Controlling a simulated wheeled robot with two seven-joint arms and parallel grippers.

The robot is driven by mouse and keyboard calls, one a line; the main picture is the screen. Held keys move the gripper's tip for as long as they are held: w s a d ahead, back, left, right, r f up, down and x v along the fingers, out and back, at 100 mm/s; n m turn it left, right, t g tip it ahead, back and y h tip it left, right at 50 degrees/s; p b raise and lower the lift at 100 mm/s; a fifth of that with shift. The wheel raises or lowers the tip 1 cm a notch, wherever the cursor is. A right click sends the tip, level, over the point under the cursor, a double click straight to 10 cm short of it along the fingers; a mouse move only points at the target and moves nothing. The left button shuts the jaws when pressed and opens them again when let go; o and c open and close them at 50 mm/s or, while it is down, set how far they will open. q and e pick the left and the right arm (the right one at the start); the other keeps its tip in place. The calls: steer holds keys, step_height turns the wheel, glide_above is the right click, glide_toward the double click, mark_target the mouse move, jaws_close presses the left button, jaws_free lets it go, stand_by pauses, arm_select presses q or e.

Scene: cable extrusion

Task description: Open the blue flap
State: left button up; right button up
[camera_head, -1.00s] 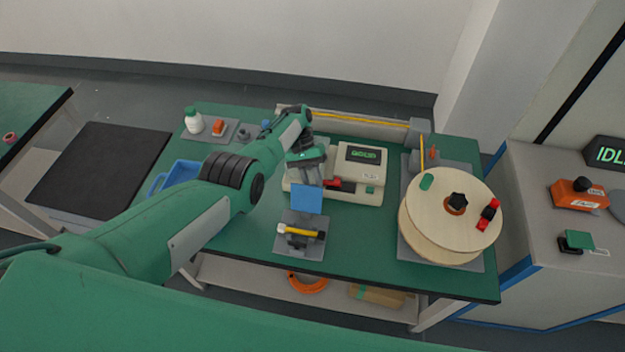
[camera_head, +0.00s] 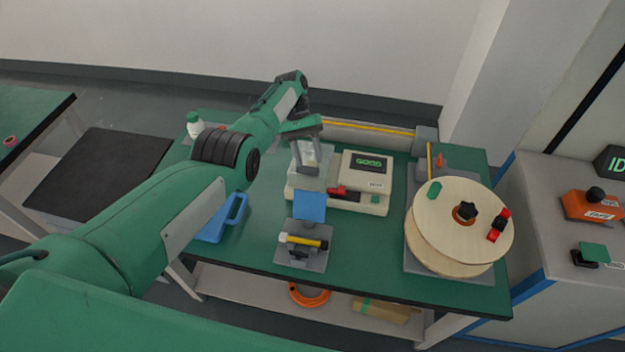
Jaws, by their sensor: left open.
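The blue flap (camera_head: 310,206) shows as a flat blue square at the back of a small grey fixture (camera_head: 316,262) near the front of the green table. It appears raised rather than lying over the fixture. A yellow cable piece (camera_head: 300,240) with a black end lies across the fixture in front of the flap and is uncovered. My left gripper (camera_head: 308,165) is behind and above the flap, open, with a visible gap between them. Its fingertips are hard to make out against the cream device. My right gripper is not in view.
A cream device with a "GOOD" screen (camera_head: 369,163) stands behind the flap. A wooden spool (camera_head: 450,225) is to the right. A blue tray (camera_head: 226,218) and a white bottle (camera_head: 194,124) are at the left. Table space between tray and fixture is clear.

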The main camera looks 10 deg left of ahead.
arm_select(q)
steer(key=shift+b+v, duration=0.65)
steer(key=shift+v, duration=0.35)
steer(key=shift+w+a+r+b, duration=0.3)
steer(key=shift+w+r, duration=0.1)
steer(key=shift+r, duration=0.15)
